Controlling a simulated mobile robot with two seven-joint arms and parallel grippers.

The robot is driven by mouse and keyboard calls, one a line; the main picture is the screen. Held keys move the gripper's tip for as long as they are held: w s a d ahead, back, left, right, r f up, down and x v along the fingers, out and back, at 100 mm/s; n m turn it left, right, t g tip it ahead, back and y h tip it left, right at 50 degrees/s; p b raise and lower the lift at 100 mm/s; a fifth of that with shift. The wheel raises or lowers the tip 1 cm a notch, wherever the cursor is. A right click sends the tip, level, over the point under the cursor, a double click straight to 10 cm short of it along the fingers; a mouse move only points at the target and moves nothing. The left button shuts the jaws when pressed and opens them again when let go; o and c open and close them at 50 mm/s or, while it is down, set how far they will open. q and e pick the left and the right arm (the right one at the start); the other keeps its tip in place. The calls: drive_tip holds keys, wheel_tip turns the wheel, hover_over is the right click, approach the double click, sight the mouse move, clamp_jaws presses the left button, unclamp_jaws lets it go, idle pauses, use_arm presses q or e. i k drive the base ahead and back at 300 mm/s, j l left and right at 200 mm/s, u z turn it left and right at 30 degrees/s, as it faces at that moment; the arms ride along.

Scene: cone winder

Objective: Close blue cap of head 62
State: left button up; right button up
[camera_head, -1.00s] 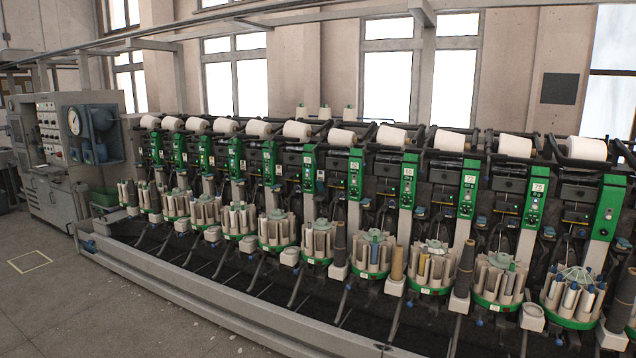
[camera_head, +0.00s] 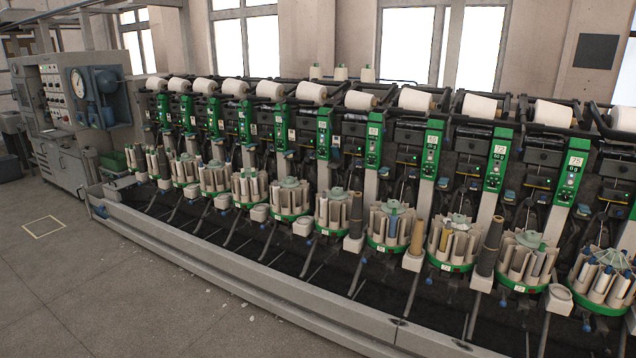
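A long cone winder with a row of heads runs from the far left to the near right. Each head has a green panel, such as this one (camera_head: 431,150), with a small number label that I cannot read surely, so I cannot tell which is head 62. White yarn cones (camera_head: 416,99) lie along the top. Small blue parts (camera_head: 443,184) show beside several heads; I cannot tell which is the blue cap or whether it is open. Neither of my grippers is in view.
Round bobbin magazines with green bases (camera_head: 391,244) stand low along the row. A grey trough edge (camera_head: 250,280) runs along the front. A grey control cabinet (camera_head: 60,130) stands at the left end. The floor (camera_head: 110,295) at the front left is clear apart from small scraps.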

sight(335, 150)
drive_tip(key=i+u, duration=0.2)
drive_tip(key=i, duration=1.4)
